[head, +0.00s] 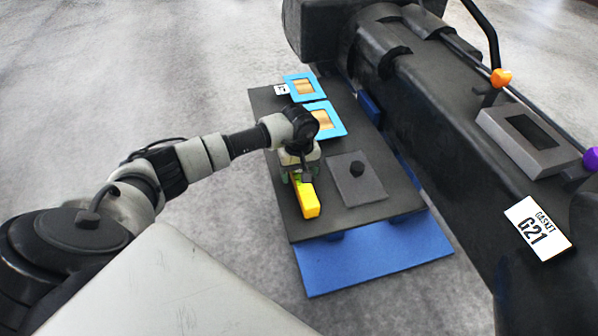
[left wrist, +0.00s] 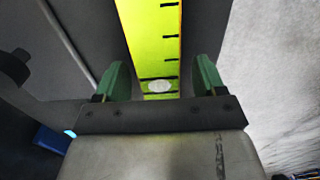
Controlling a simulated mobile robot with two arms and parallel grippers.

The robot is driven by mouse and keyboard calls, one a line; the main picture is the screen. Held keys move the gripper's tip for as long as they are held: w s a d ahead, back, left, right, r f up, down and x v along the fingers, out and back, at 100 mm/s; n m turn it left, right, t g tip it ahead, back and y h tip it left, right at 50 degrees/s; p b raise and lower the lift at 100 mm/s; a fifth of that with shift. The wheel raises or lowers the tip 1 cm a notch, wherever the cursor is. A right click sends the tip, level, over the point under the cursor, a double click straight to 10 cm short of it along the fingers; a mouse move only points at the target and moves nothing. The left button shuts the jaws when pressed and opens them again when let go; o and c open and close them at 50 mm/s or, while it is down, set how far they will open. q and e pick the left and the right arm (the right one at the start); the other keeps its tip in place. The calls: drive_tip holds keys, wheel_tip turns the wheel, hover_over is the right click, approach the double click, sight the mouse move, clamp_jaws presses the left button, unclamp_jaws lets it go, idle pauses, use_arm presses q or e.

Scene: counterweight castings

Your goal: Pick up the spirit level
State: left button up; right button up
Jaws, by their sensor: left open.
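The spirit level (head: 308,203) is a yellow bar lying on the dark top of a low table (head: 330,225). In the left wrist view the spirit level (left wrist: 155,40) is bright yellow-green with black tick marks and a pale oval spot. My left gripper (head: 301,176) is over the level's far part, which it partly hides in the head view. In the wrist view my left gripper (left wrist: 162,80) is open, with a green finger on each side of the level and a gap to both. My right gripper does not show.
Two blue-framed pieces (head: 301,86) (head: 329,118) lie farther back. A blue lower board (head: 375,262) juts out in front. A large dark machine body (head: 440,130) with a "GASKET G21" label (head: 538,228) borders the right.

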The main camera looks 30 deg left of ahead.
use_arm(q)
drive_tip(key=shift+f, duration=0.35)
drive_tip(key=c, duration=1.1)
drive_tip(key=shift+c, duration=0.6)
drive_tip(key=shift+r, duration=0.15)
